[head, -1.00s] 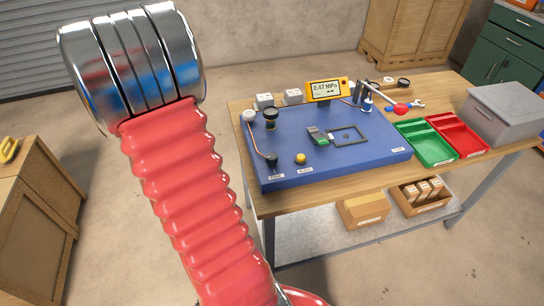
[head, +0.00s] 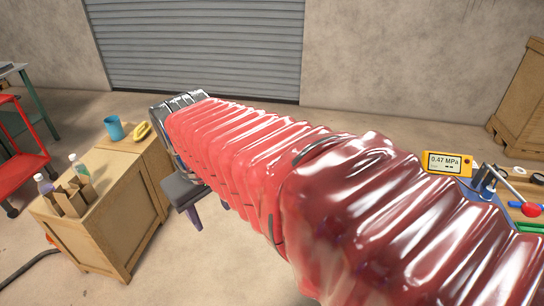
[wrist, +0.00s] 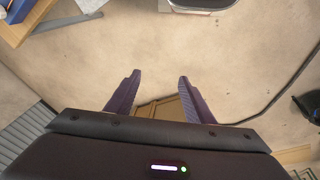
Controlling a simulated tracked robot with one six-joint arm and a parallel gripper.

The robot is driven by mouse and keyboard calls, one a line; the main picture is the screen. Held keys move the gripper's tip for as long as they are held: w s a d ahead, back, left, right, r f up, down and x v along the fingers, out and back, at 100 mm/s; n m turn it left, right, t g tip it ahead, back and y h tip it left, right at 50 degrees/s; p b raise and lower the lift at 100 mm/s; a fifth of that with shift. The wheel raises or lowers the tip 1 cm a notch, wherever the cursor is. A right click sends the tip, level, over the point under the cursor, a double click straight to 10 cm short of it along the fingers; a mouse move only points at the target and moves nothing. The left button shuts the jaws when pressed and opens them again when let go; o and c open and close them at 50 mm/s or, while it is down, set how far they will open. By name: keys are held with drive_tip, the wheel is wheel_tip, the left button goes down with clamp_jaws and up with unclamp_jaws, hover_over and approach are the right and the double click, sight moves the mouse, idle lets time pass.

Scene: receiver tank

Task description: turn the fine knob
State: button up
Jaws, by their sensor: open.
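The fine knob is not in view. My own red arm covers most of the blue panel in the head view. Only the panel's far right end shows, with the yellow pressure display (head: 447,163) reading 0.47 MPa and a lever with a red ball (head: 532,210). My gripper (head: 210,216) hangs at the left, over the floor beside a wooden crate, well away from the panel. In the wrist view my gripper (wrist: 160,76) is open and empty, its two purple fingers wide apart above bare floor. A bit of the workbench (wrist: 25,22) shows at that view's top left corner.
The wooden crate (head: 95,215) at the left carries bottles in a carton (head: 70,195), a blue cup (head: 114,127) and a yellow object (head: 141,131). A red cart (head: 15,150) stands at the far left. A grey shutter (head: 195,45) closes the back wall.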

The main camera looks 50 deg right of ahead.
drive_tip(key=s+a+n+t+y, duration=0.1)
drive_tip(key=s+a+t, duration=0.2)
drive_tip(key=a, duration=0.6)
drive_tip(key=shift+s+a+t+y, duration=0.2)
drive_tip(key=shift+a+t+y, duration=0.1)
drive_tip(key=shift+t, duration=0.1)
drive_tip(key=shift+c, duration=0.2)
